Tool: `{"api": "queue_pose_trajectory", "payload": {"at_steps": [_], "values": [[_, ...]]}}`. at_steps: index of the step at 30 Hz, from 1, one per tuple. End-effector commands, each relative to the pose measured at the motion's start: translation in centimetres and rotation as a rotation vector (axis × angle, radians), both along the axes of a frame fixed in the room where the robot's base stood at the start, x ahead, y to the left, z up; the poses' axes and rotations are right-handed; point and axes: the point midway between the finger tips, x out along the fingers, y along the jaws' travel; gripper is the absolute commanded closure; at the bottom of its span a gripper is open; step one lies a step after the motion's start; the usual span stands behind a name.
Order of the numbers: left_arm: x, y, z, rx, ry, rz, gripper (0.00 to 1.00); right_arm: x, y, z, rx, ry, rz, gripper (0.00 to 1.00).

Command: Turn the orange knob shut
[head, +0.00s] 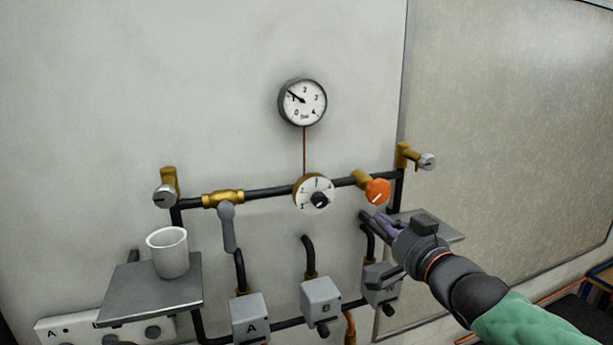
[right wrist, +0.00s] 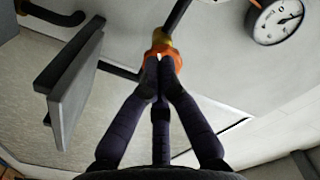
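The orange knob (head: 377,191) sits on a brass valve at the right of the black pipe. A pale mark runs diagonally across its face. My right gripper (head: 376,219) is just below the knob in the head view, with a small gap in the picture. In the right wrist view, its dark fingers (right wrist: 160,68) run together at the tips. They point at the orange knob (right wrist: 148,60) and hide part of it. I see nothing held between them, and contact with the knob cannot be made out. My left gripper is out of view.
A pressure gauge (head: 302,102) reads near 1. A white dial (head: 314,192) is left of the knob. A grey lever (head: 227,226) hangs further left. A white cup (head: 168,252) stands on the left shelf (head: 150,300). Another shelf (head: 438,228) lies behind my right gripper.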

Motion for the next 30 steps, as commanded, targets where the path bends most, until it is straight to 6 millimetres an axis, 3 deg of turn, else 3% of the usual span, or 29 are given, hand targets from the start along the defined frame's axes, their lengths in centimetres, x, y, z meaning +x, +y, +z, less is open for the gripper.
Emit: {"api": "queue_pose_trajectory", "payload": {"at_steps": [17,23,30], "values": [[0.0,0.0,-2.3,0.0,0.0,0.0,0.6,0.4,-3.3,-2.0,0.0,0.0,-0.001,1.0],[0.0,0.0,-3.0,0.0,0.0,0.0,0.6,1.5,-2.9,-2.1,0.0,0.001,0.003,1.0],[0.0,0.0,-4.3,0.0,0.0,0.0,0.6,4.2,-1.9,-2.2,0.0,0.001,0.002,1.0]]}}
